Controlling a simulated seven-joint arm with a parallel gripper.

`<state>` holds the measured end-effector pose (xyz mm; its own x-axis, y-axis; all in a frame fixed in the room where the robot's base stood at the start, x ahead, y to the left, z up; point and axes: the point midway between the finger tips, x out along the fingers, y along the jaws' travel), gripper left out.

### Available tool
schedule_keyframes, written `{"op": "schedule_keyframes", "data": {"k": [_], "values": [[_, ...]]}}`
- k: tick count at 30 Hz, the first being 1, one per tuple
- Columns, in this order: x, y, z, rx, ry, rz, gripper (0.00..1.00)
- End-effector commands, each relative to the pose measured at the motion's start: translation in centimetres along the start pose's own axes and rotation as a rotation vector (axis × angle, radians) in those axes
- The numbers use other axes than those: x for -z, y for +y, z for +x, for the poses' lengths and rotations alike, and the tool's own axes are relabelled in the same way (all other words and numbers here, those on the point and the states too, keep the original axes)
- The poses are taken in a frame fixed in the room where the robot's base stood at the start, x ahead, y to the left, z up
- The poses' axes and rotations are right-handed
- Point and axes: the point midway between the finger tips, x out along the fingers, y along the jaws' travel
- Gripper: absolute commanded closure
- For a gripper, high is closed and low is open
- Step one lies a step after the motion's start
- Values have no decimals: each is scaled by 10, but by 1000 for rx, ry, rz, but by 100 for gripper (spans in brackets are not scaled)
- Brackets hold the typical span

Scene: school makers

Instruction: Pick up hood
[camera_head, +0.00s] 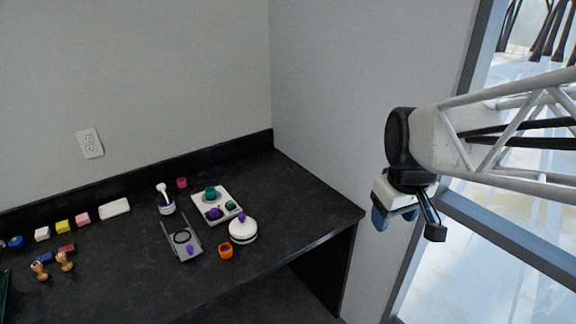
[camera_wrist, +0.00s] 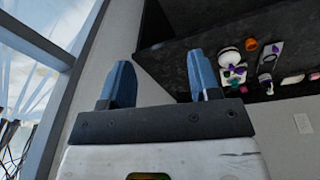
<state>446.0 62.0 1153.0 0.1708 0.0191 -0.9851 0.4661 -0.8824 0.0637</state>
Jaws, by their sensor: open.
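A white round dome with a purple knob (camera_head: 243,230) sits near the right front of the black table; it looks most like the hood, though I cannot be sure. In the wrist view the white dome (camera_wrist: 228,57) shows small, beyond the right finger. My gripper (camera_head: 395,217) hangs in the air well to the right of the table, in front of the window and wall, far from the dome. In the wrist view my gripper (camera_wrist: 162,78) has its two blue fingers wide apart with nothing between them.
Close to the dome are an orange ring (camera_head: 225,251), a white tray with green and purple pieces (camera_head: 231,196), a grey plate (camera_head: 172,240) and a white mortar (camera_head: 167,208). Small blocks and wooden stamps (camera_head: 64,261) lie at left. The table's right corner (camera_head: 345,212) is bare.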

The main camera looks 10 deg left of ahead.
Motion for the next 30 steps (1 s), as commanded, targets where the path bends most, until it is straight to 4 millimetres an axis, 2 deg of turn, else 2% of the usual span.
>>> {"op": "schedule_keyframes", "data": {"k": [3,14,23,30], "values": [[33,-5,9,12,-12,-106,43],[130,-33,43,44,-37,-432,43],[205,-71,84,74,-54,-704,43],[260,-112,124,100,-65,-921,43]]}}
